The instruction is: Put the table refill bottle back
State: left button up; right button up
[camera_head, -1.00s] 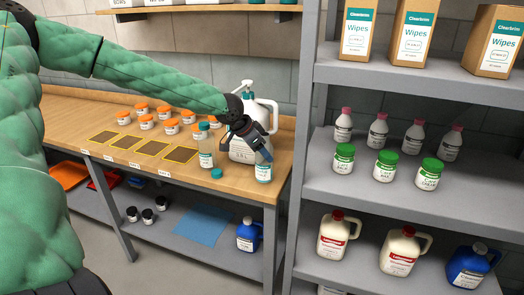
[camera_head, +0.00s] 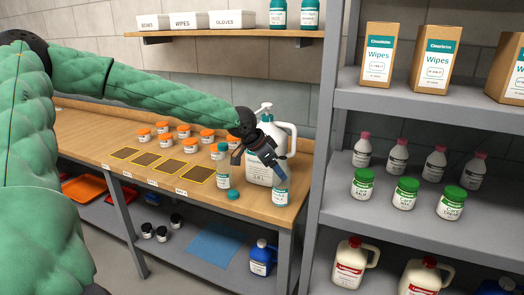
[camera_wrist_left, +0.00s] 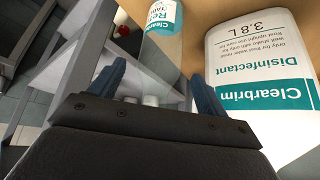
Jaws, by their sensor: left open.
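The refill bottle (camera_head: 280,192), clear with a teal and white label, stands upright at the right front end of the wooden table (camera_head: 117,124). In the left wrist view this bottle (camera_wrist_left: 163,22) shows beyond the fingers, its label partly readable. My left gripper (camera_head: 262,166) is open at its top, which is partly hidden by the fingers. In the wrist view the two blue fingers of the gripper (camera_wrist_left: 153,88) are spread with nothing clamped between them. I cannot tell whether a finger touches the bottle. My right gripper is out of view.
A large white disinfectant jug (camera_head: 258,172) stands close behind the bottle. A second teal-capped bottle (camera_head: 223,172) and a loose teal cap (camera_head: 233,195) are to the left. Orange-lidded jars (camera_head: 184,131) stand farther back. A grey shelf rack (camera_head: 345,207) stands at the right.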

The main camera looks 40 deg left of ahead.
pick_arm(q)
jog(key=v, duration=0.8)
jog(key=shift+r, duration=0.2)
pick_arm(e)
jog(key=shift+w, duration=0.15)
pick_arm(q)
jog(key=shift+a, duration=0.1)
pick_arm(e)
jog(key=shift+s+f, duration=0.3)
